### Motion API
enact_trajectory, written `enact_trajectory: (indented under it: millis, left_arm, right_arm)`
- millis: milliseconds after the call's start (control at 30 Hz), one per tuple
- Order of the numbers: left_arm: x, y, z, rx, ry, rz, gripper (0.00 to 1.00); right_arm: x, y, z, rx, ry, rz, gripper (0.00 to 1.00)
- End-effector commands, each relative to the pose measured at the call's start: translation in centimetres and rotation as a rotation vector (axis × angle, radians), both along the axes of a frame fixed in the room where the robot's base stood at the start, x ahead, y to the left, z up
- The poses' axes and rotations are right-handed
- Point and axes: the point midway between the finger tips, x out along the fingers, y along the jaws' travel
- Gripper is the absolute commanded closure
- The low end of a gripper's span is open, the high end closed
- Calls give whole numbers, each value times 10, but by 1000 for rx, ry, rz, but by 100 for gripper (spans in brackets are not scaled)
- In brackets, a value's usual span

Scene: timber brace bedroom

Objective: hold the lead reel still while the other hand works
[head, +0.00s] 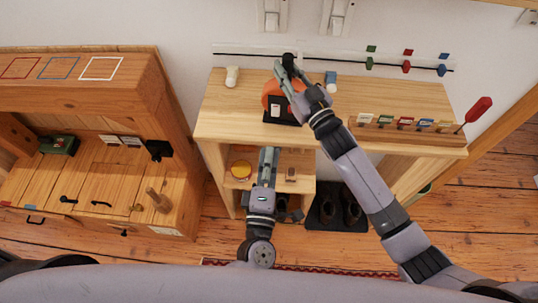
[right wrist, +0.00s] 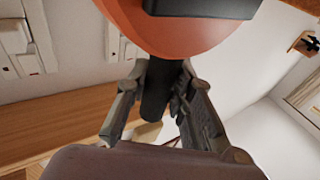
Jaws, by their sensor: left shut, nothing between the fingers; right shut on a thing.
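The lead reel is orange with a black base and a white label (head: 270,98). It stands on the light wooden bench top, partly covered by my right gripper. My right gripper (head: 287,66) is shut on a black cylindrical grip at the reel. In the right wrist view the gripper (right wrist: 158,95) has the black cylinder between its fingers, just beside the orange reel (right wrist: 175,30). My left gripper (head: 269,153) is shut and empty, below the bench top's front edge, in front of the open shelf and apart from the reel.
The bench top (head: 380,98) also bears a white cylinder (head: 232,76), a small blue-and-white item (head: 331,80) and a rack of colored tags (head: 405,127). A red-handled tool (head: 478,110) stands at the right. A yellow tin (head: 241,169) sits on the shelf below. Dark shoes (head: 337,206) are on the floor.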

Motion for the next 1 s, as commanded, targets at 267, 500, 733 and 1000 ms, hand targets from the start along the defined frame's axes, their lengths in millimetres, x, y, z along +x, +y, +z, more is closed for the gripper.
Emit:
enact_trajectory:
  millis: [267, 500, 733, 1000]
  left_arm:
    - [0, 0, -1, 0, 0, 0, 100]
    - [0, 0, 0, 0, 0, 0, 100]
    - [0, 0, 0, 0, 0, 0, 100]
    - [0, 0, 0, 0, 0, 0, 100]
  right_arm:
    - [0, -1, -5, -3, 10, -2, 69]
    - [0, 0, -2, -2, 5, -1, 55]
    - [0, 0, -1, -2, 3, -1, 55]
    - [-23, -16, -7, -2, 5, -1, 55]
